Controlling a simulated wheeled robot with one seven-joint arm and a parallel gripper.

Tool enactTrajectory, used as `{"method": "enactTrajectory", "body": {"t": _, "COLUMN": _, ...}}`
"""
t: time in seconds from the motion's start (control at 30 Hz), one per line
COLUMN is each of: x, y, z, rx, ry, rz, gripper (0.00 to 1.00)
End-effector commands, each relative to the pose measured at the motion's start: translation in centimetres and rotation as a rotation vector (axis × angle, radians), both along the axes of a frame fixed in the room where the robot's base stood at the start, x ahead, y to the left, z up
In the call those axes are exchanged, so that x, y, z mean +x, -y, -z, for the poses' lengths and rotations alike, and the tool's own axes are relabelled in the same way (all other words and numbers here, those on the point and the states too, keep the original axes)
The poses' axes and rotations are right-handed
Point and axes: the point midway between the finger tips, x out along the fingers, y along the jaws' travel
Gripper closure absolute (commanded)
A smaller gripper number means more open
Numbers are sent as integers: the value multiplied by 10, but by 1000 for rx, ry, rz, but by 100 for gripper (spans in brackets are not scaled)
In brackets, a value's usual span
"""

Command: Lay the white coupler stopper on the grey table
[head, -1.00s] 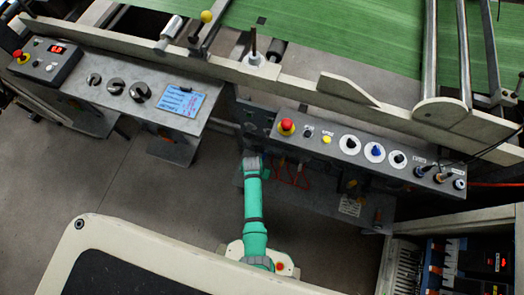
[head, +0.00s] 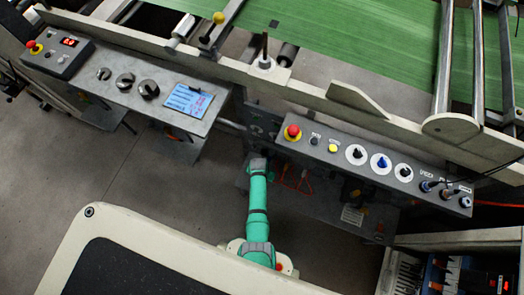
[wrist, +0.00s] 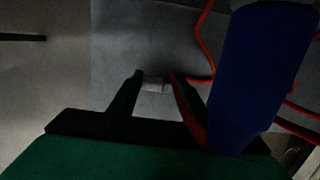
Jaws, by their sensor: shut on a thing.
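In the wrist view my gripper (wrist: 155,80) has its two dark fingers closed on a small pale block (wrist: 155,86), which looks like the white coupler stopper. The stopper is dim and only partly visible between the fingertips. In the head view my green arm reaches forward to the machine; the gripper and the stopper are hidden there beneath or behind the arm's end. A grey table-like top (head: 148,100) with dials and a blue sheet stands to the left of the arm; I cannot tell for certain that it is the grey table.
A large blue part (wrist: 255,75) stands close at the right of the gripper, with red hoses (wrist: 205,45) around it. In the head view a control panel (head: 330,165) with a red button lies right of my arm. Open floor (head: 110,170) shows at left.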

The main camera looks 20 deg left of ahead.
Motion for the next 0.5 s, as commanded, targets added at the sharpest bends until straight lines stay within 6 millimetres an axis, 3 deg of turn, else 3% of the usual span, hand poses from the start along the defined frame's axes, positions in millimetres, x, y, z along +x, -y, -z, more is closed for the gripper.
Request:
{"method": "enactTrajectory", "body": {"t": 0.47, "x": 0, "y": 0, "z": 6, "rx": 0, "ry": 0, "rz": 0, "gripper": 78}}
{"method": "enactTrajectory", "body": {"t": 0.5, "x": 0, "y": 0, "z": 6, "rx": 0, "ry": 0, "rz": 0, "gripper": 47}}
